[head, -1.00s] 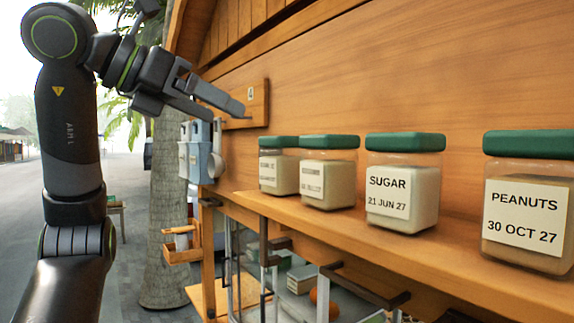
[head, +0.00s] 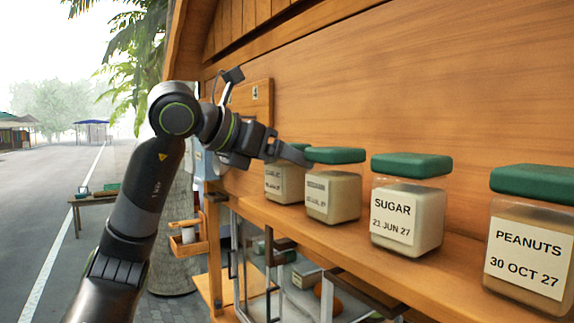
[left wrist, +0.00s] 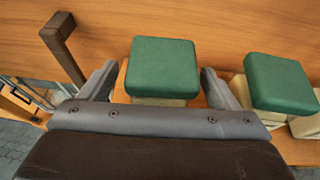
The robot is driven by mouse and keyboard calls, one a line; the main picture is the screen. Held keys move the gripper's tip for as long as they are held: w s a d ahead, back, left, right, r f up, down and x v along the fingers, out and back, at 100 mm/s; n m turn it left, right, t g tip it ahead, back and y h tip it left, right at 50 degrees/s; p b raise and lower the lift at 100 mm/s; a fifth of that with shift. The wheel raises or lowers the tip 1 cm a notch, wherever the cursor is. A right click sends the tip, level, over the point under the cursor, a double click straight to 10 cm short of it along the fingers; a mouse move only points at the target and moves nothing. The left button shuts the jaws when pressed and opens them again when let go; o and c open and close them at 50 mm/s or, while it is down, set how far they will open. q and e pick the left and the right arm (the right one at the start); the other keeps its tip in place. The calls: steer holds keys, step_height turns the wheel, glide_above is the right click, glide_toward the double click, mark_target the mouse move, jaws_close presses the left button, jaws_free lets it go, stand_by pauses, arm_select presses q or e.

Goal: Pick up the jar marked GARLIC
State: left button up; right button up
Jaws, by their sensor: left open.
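The farthest jar (head: 283,186) on the wooden shelf has a green lid and a small label that seems to read GARLIC; the smaller print is hard to read. My left gripper (head: 291,153) is open at lid height by this jar and hides most of its lid in the head view. In the left wrist view, the jar's green lid (left wrist: 164,66) lies between the two spread fingers (left wrist: 160,88), with a gap on each side. My right gripper is not in view.
A second jar (head: 333,190) stands close beside it, and its lid (left wrist: 280,82) is just right of the right finger. The SUGAR jar (head: 409,210) and PEANUTS jar (head: 528,240) stand nearer. A wooden wall (head: 450,90) backs the shelf.

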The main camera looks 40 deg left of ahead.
arm_select(q)
steer(key=shift+x, duration=0.85)
steer(key=shift+d+r, duration=0.1)
steer(key=shift+s, duration=0.1)
steer(key=shift+c, duration=0.3)
steer(key=c, duration=1)
steer(key=shift+c, duration=0.8)
steer(key=shift+r, duration=0.15)
